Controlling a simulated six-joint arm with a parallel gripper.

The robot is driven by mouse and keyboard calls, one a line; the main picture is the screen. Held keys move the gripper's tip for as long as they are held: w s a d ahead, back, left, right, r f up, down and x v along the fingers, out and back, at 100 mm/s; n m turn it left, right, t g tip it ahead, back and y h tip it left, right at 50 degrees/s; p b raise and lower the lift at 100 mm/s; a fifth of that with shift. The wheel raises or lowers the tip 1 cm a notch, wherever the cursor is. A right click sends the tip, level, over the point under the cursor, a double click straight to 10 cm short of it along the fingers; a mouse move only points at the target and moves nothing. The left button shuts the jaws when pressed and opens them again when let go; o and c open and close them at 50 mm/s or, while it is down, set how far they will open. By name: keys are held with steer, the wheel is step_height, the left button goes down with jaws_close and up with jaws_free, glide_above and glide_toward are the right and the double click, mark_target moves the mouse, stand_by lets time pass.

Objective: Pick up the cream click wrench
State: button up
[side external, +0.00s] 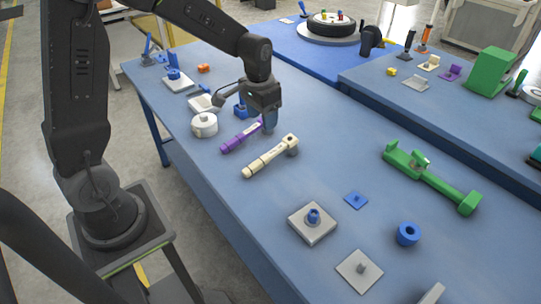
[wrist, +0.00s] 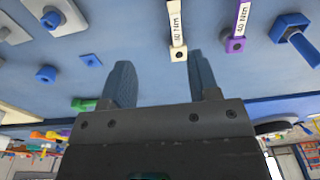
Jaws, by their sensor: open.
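The cream click wrench (side external: 268,158) lies on the blue table, its head end toward the back right. In the wrist view the cream click wrench (wrist: 177,32) shows a "40 Nm" type label, and its end is seen just beyond the fingertips, nearer the right finger. My gripper (side external: 268,125) is above the table, near the head of the purple wrench and behind the cream one. In the wrist view my gripper (wrist: 162,75) has its two blue fingers apart with nothing between them.
A purple click wrench (side external: 241,137) lies close beside the cream one. A white round part (side external: 204,125) and a blue block (side external: 240,109) are near. A green tool (side external: 432,178) lies to the right. The table between it and the cream wrench is clear.

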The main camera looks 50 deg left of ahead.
steer(key=g, duration=0.1)
glide_above(264, 158)
step_height(264, 158, down, 5)
steer(key=f, duration=0.9)
steer(key=shift+d, duration=0.25)
steer(key=shift+a+f, duration=0.2)
steer(key=shift+f, duration=1.1)
steer(key=shift+a+f, duration=0.15)
steer(key=shift+f, duration=1.1)
steer(key=shift+c, duration=0.4)
steer(key=c, duration=0.9)
jaws_close()
steer(key=shift+r, duration=0.1)
